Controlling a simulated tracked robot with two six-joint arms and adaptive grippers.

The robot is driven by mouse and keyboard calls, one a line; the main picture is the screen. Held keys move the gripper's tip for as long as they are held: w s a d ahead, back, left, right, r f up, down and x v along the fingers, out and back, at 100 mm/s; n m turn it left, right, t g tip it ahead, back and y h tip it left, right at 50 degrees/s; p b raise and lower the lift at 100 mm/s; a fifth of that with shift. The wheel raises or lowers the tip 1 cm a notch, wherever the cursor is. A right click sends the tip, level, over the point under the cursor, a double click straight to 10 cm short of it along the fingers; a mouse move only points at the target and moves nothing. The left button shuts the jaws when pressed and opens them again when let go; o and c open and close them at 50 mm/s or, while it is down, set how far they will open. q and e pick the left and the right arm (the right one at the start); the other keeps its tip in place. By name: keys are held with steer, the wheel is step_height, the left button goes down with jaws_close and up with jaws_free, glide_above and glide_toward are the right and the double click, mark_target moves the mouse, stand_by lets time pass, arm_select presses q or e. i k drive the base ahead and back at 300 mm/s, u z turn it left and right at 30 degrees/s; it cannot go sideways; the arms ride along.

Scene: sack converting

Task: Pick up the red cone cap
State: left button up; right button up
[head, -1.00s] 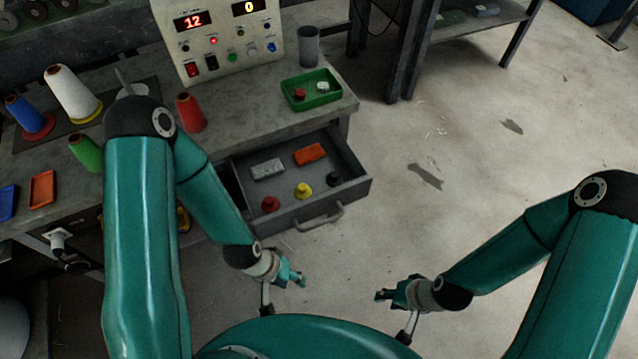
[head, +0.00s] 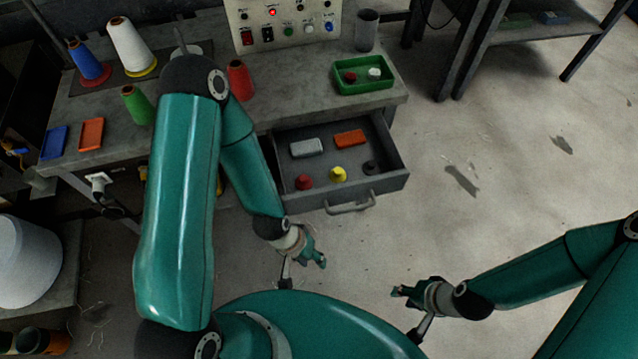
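A small red cone cap (head: 304,182) sits in the open drawer (head: 394,182), at its front left. A yellow cap (head: 338,174) is to its right and a black ring-like piece (head: 371,167) further right. Another small red piece (head: 350,77) lies in the green tray (head: 378,87) on the bench. My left gripper (head: 316,258) is in front of the drawer, apart from the red cap, with nothing visible in it. My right gripper (head: 399,292) is further right and nearer to me, over the floor, also seemingly empty. Their finger openings are too small to tell.
A grey block (head: 306,148) and an orange block (head: 350,139) lie at the back of the drawer. The drawer handle (head: 350,204) sticks out in front. Thread cones, including a red cone (head: 240,80), stand on the bench.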

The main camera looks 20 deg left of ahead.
mark_target(303, 182)
steer(key=z, duration=0.25)
steer(key=i, duration=0.2)
steer(key=u, duration=3)
steer(key=k, duration=0.95)
steer(key=z, duration=0.25)
steer(key=i, duration=0.35)
steer(key=z, duration=0.25)
